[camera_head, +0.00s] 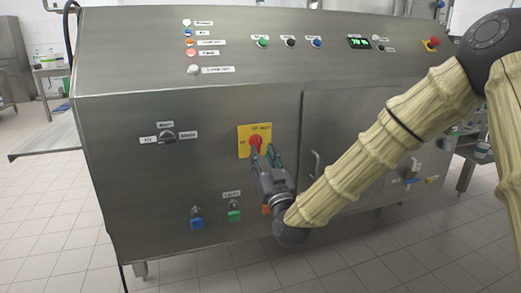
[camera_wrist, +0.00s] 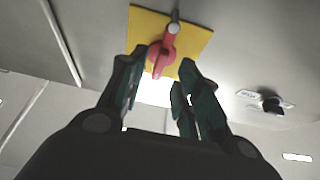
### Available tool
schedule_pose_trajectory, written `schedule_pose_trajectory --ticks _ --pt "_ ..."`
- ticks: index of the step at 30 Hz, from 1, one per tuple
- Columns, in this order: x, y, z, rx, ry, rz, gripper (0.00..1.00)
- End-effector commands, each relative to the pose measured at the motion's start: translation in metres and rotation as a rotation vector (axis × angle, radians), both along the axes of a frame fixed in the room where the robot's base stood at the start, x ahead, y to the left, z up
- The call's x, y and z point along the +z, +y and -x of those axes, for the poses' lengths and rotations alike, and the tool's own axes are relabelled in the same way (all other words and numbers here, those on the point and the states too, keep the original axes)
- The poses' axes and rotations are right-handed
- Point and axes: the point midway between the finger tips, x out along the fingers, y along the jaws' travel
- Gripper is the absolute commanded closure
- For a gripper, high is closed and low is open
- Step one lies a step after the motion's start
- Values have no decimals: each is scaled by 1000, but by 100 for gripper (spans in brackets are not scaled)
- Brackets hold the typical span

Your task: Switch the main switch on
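The main switch is a red rotary handle (camera_head: 256,141) on a yellow plate (camera_head: 243,148) on the front of the steel machine. In the wrist view the red handle (camera_wrist: 162,52) points down from the yellow plate (camera_wrist: 195,38), slightly tilted. My gripper (camera_head: 264,155) is just in front of the switch, its fingers partly covering the plate's lower right in the head view. In the wrist view my gripper (camera_wrist: 158,66) is open, with one finger on each side of the handle's lower end and gaps visible. Whether a finger touches the handle is unclear.
A black selector knob (camera_head: 167,136) sits left of the switch and also shows in the wrist view (camera_wrist: 271,103). Below are a blue connector (camera_head: 197,222) and a green one (camera_head: 234,215). A door handle (camera_head: 316,164) is to the right. The sloped panel above has several buttons.

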Motion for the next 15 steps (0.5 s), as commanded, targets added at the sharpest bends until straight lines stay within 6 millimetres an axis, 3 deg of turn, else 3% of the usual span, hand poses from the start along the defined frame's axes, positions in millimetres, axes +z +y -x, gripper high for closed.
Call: schedule_pose_trajectory --ticks 9,15 --pt "-22 -16 49 1 2 0 67" --pt "-29 -22 66 0 1 0 67"
